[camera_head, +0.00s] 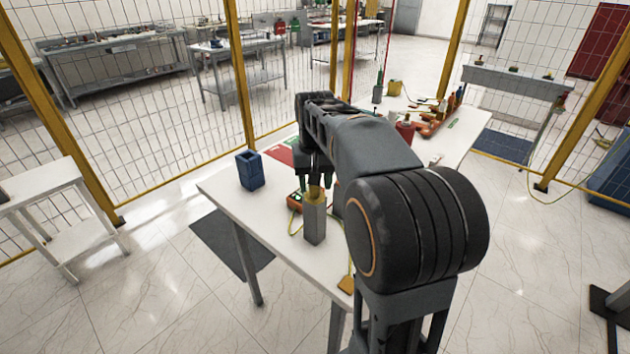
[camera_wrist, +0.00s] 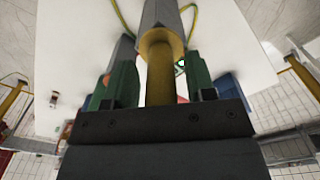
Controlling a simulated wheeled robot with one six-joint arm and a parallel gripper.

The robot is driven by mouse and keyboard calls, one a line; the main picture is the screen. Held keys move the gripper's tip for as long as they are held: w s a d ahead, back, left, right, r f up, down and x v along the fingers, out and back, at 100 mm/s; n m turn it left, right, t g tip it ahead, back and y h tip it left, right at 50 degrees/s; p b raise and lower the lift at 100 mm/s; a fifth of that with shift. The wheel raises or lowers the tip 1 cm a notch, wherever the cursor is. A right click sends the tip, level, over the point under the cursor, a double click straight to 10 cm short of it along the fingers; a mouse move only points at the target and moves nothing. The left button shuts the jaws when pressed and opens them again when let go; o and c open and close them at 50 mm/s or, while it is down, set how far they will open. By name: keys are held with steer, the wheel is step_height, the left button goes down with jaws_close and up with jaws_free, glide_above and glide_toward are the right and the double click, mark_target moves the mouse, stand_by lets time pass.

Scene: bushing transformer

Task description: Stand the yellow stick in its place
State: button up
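The yellow stick (camera_wrist: 160,80) runs between my gripper's fingers in the wrist view. Its far end meets a wider yellow part (camera_wrist: 158,38) at the mouth of a tall grey holder (camera_wrist: 161,12). In the head view the grey holder (camera_head: 315,224) stands upright on the white table, with yellow showing at its top (camera_head: 315,194). My gripper (camera_head: 316,184) is right above it, pointing down. In the wrist view my green fingers (camera_wrist: 162,75) stand on either side of the stick, with a visible gap on each side. How deep the stick sits is hidden.
A blue open-topped holder (camera_head: 250,171) stands at the table's left. An orange object and yellow cord (camera_head: 294,203) lie beside the grey holder. Several tools and a red container (camera_head: 405,131) are farther back. The white table's (camera_head: 225,190) left corner is clear. Mesh fencing stands behind.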

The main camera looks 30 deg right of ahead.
steer(key=shift+o, duration=0.6)
step_height(320, 180, up, 14)
steer(key=p, duration=0.1)
steer(key=shift+p, duration=0.35)
